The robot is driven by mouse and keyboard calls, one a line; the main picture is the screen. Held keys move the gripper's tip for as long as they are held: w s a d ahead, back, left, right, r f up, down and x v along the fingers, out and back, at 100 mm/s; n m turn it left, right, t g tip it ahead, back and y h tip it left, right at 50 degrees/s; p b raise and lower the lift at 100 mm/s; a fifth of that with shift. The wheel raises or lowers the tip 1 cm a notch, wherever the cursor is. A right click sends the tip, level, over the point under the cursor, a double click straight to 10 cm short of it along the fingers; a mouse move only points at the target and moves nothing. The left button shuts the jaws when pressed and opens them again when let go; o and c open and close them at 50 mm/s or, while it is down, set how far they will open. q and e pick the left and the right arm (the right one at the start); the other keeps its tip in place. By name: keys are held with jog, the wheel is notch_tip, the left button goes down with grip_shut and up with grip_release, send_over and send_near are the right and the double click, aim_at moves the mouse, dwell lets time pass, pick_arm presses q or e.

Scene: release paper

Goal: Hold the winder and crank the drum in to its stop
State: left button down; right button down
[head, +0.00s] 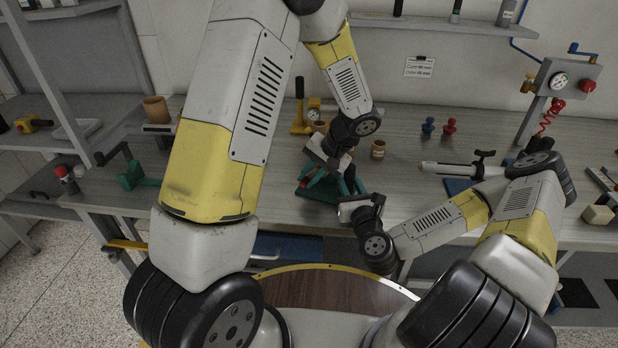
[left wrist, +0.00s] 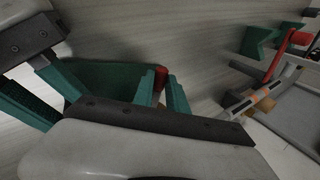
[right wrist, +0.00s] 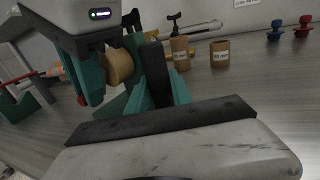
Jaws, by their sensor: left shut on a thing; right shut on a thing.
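The winder is small and mostly hidden between my two grippers, over the middle of the bench. Its dark grip (right wrist: 156,75) stands between the fingers of my right gripper (right wrist: 160,92), which is shut on it. A tan drum (right wrist: 120,66) shows just beyond. My left gripper (left wrist: 163,92) is shut on a small red crank knob (left wrist: 160,77). A dark green body (left wrist: 110,78) lies behind it in the left wrist view. In the head view, my left gripper (head: 323,178) and my right gripper (head: 352,188) are close together. The crank arm and the drum's stop cannot be made out.
Tan pots, one of them (head: 378,149), stand behind. Blue (head: 428,126) and red (head: 449,126) knobs stand at the back. A white tube (head: 450,168) lies to the right, near a gauge panel (head: 560,82). A green stand (head: 138,176) is at the left.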

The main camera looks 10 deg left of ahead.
dwell(0.3)
pick_arm(q)
jog(key=c, duration=1.3)
grip_release()
jog(key=v, duration=1.2)
